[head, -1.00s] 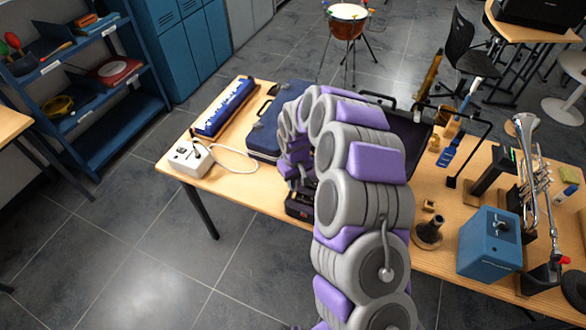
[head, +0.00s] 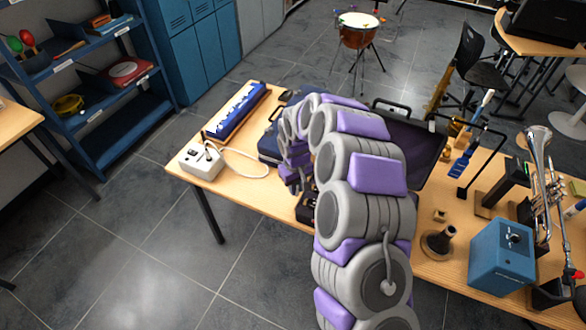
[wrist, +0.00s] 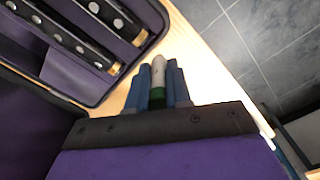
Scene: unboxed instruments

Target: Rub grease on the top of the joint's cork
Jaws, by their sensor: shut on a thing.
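In the wrist view, my gripper (wrist: 158,88) is shut on a small tube with a white body and a green lower part, the grease stick (wrist: 158,76). Its white end points away from the gripper. Two black joints with silver keys lie in a purple-lined case: one joint (wrist: 65,38) is nearer and the other (wrist: 115,15) is farther. The nearer joint's tan end (wrist: 115,68) and the other's tan end (wrist: 141,38) both face the grease stick, with a gap between. I cannot tell which end is cork.
The case rim (wrist: 165,15) borders bare wooden table. The table edge and grey floor (wrist: 235,45) are at the right of the wrist view. In the head view, a blue box (head: 502,258), a dark cone-shaped stand (head: 438,242) and a trumpet (head: 540,175) stand right of my arm.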

